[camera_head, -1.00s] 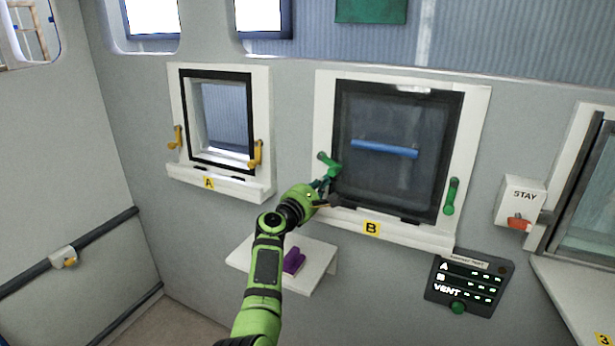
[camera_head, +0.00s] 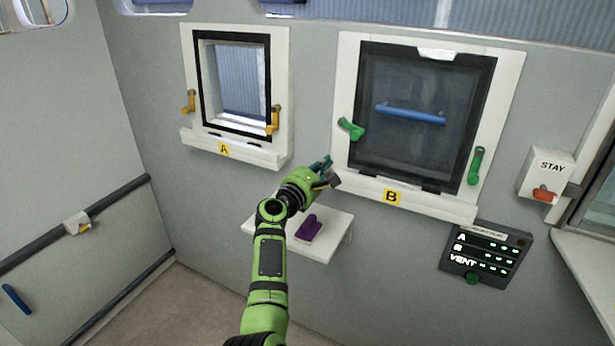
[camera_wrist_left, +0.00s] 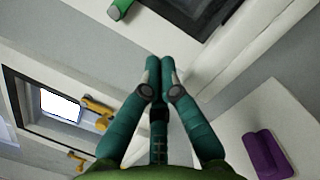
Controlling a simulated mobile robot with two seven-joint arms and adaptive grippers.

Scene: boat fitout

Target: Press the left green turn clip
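The left green turn clip (camera_head: 351,128) sits on the left side of the white frame of window B (camera_head: 345,75), tilted with its upper end to the left. In the left wrist view the green clip (camera_wrist_left: 121,8) shows at the top edge, partly cut off. My left gripper (camera_head: 328,170) is below and left of the clip, apart from it. In the left wrist view its fingers (camera_wrist_left: 160,70) are together at the tips with nothing between them. The right green clip (camera_head: 476,165) hangs upright on the frame's other side. My right gripper is not in view.
Window A (camera_head: 186,60) with yellow clips (camera_head: 272,121) is to the left. A small white shelf (camera_head: 335,228) bearing a purple object (camera_head: 308,229) is below my gripper. A dark panel (camera_head: 455,255) and the STAY box (camera_head: 548,168) are at right.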

